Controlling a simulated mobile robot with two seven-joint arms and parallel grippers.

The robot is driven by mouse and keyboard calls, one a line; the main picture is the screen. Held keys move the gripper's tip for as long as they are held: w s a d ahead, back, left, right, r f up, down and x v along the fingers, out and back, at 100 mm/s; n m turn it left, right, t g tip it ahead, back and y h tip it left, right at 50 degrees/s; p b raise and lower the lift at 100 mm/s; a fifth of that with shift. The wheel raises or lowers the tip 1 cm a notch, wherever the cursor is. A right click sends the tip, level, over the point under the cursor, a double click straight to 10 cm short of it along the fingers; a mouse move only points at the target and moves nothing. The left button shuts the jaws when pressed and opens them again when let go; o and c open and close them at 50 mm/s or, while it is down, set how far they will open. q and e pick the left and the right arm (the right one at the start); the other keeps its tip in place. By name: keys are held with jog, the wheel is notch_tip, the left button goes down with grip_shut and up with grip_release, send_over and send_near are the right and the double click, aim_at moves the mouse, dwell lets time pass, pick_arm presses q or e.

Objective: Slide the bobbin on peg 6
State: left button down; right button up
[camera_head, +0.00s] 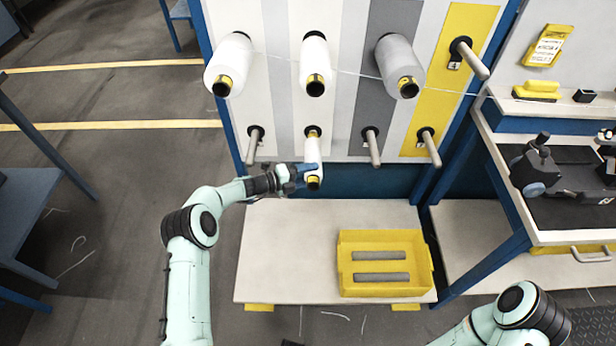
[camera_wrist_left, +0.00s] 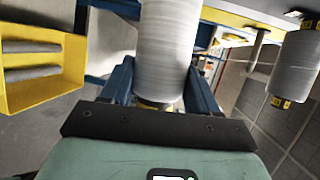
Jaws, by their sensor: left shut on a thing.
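The bobbin (camera_head: 312,153) is white with yellow and dark ends. It points out from the panel at the second lower peg position. Its back end lies at or close to the dark peg mount; I cannot tell how far the peg is inside it. My left gripper (camera_head: 306,172) is shut on the bobbin near its front end. In the left wrist view the bobbin (camera_wrist_left: 166,50) sits between my blue left fingers (camera_wrist_left: 163,92). Peg 6's number is not readable. My right arm shows at the lower right, but its gripper is out of view.
Three full bobbins (camera_head: 315,65) hang in the upper row. Bare pegs (camera_head: 373,148) stick out beside the held bobbin, and peg 4 (camera_head: 473,60) is bare. A yellow bin (camera_head: 387,288) with two grey rods stands on the white shelf (camera_head: 285,260) below. Thread crosses the upper panel.

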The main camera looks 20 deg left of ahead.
pick_arm(q)
jog(key=shift+w, duration=0.15)
pick_arm(e)
jog(key=shift+f, duration=0.1)
pick_arm(q)
jog(key=shift+w+a, duration=0.1)
jog(key=shift+w, duration=0.05)
jog(key=shift+c, duration=0.9)
grip_release()
pick_arm(e)
jog(key=shift+f, duration=0.1)
jog(key=shift+s, duration=0.15)
pick_arm(q)
jog(key=v, duration=1.3)
jog(key=shift+a, duration=0.15)
pick_arm(e)
jog(key=shift+s+f+g, duration=0.15)
jog(key=shift+s+g, duration=0.15)
jog(key=shift+s, duration=0.2)
